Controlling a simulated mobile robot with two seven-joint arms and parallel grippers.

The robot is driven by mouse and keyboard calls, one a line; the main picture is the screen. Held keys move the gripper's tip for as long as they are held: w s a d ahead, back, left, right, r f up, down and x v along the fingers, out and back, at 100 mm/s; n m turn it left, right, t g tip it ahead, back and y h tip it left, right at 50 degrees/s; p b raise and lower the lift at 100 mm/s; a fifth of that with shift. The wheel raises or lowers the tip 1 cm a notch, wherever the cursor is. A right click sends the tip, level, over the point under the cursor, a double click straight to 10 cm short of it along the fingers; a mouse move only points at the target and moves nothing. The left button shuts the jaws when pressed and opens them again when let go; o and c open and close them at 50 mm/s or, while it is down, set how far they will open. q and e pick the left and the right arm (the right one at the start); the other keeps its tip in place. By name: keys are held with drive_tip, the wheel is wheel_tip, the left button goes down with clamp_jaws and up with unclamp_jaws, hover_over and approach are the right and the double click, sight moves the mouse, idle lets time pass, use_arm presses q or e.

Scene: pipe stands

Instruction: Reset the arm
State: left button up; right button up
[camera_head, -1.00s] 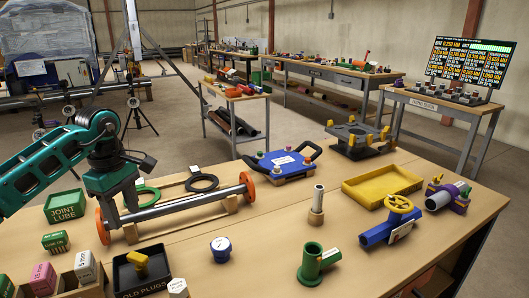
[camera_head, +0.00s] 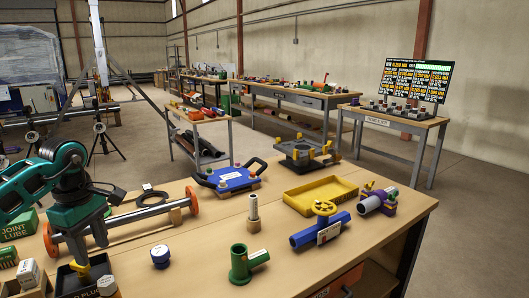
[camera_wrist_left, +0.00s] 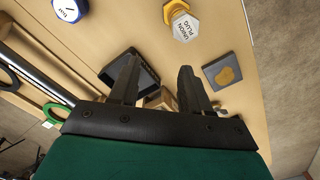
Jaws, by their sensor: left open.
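My left teal arm comes in from the left in the head view. Its black gripper (camera_head: 88,243) points down, open and empty, near the black OLD PLUGS tray (camera_head: 66,284), which holds a yellow plug (camera_head: 80,268). In the left wrist view the gripper (camera_wrist_left: 160,68) shows two spread fingers with nothing held between them. The tray (camera_wrist_left: 148,80) shows partly behind the fingers. My right gripper is in neither view.
A pipe with orange wheels (camera_head: 194,200) lies behind the gripper. A blue cap (camera_head: 160,256), green fitting (camera_head: 241,264), upright metal tube (camera_head: 254,209), blue valve (camera_head: 320,229) and yellow tray (camera_head: 320,196) stand to the right. The table between cap and tube is clear.

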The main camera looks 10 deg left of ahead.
use_arm(q)
drive_tip(key=w+d+f+n+t+h, duration=0.15)
drive_tip(key=d+h, duration=0.25)
drive_tip(key=d, duration=0.7)
drive_tip(key=w+d+f+m+t+h, duration=0.15)
drive_tip(key=d+h, duration=0.35)
drive_tip(key=d, duration=0.5)
drive_tip(key=s+d+r+n+t+h, duration=0.2)
drive_tip(key=d+r+n+t+h, duration=0.65)
drive_tip(key=n, duration=0.65)
drive_tip(key=s+a+f+n+t+y, duration=0.2)
drive_tip(key=a+f+n+y, duration=0.3)
drive_tip(key=n+y, duration=0.65)
drive_tip(key=s+a+f+n+t+y, duration=0.2)
drive_tip(key=a+f+n+y, duration=0.4)
drive_tip(key=n, duration=1.1)
drive_tip(key=s+d+f+n+g, duration=0.1)
drive_tip(key=s+f+n+g, duration=0.45)
drive_tip(key=s, duration=0.45)
drive_tip(key=s+f+n+g, duration=0.4)
drive_tip(key=s+f+g, duration=0.2)
drive_tip(key=s, duration=0.5)
drive_tip(key=w+d+f+t+h, duration=0.2)
drive_tip(key=w+f+t, duration=0.4)
drive_tip(key=f, duration=0.3)
drive_tip(key=shift+w+d+f+m+t, duration=0.15)
drive_tip(key=shift+w+d+m+t, duration=0.2)
drive_tip(key=shift+w+d, duration=0.3)
